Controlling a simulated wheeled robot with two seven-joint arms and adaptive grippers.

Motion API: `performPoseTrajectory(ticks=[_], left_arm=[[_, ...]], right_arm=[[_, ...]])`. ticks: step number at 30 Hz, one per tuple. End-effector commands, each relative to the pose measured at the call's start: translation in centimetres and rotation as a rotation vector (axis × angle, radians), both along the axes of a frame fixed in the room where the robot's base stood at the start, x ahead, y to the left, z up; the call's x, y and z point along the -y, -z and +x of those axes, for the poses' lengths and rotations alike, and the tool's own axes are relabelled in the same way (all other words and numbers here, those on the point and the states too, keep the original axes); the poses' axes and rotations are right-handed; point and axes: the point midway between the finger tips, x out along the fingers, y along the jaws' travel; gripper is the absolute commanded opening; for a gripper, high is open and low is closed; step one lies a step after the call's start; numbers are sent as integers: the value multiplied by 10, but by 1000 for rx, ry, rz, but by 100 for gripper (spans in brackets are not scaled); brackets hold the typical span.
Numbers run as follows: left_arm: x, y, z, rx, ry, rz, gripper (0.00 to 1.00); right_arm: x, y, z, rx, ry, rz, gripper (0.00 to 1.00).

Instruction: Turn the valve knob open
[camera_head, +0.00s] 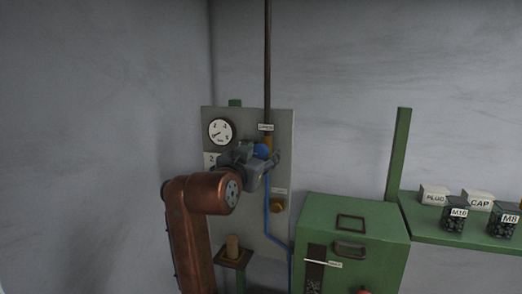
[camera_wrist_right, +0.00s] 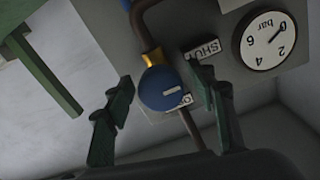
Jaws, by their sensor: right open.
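The valve knob is a round blue knob (camera_head: 261,151) on a brass fitting on the grey panel. In the right wrist view the knob (camera_wrist_right: 160,88) faces me with a short white line across it. A SHUT label (camera_wrist_right: 203,50) sits beside it, and a second label (camera_wrist_right: 180,101) is partly hidden behind it. My right gripper (camera_head: 264,162) is at the panel in front of the knob, hiding part of it. Its green-grey fingers (camera_wrist_right: 162,84) are open, one on each side of the knob in the picture, with visible gaps. My left gripper is not in view.
A pressure gauge (camera_head: 221,132) is on the panel, with a dark pipe (camera_head: 267,60) above the valve and a blue hose (camera_head: 267,215) below. A green machine box (camera_head: 375,220) stands to the right. A green shelf (camera_head: 425,222) holds labelled boxes and bins.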

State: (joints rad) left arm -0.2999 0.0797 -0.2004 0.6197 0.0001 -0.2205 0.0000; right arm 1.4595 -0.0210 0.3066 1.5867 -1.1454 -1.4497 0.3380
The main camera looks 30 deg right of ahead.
Motion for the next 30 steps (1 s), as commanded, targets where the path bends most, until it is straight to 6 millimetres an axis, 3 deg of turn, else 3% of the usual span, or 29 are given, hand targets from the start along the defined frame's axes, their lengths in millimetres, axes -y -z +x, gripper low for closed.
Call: performPoseTrajectory(ticks=[5, 18, 23, 30], left_arm=[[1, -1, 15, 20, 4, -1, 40], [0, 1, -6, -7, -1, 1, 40], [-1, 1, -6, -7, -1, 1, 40], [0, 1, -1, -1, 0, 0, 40]], right_arm=[[1, 1, 0, 0, 1, 0, 50], [1, 0, -1, 0, 2, 0, 20], [1, 0, -1, 0, 2, 0, 9], [1, 1, -1, 15, 2, 13, 9]])
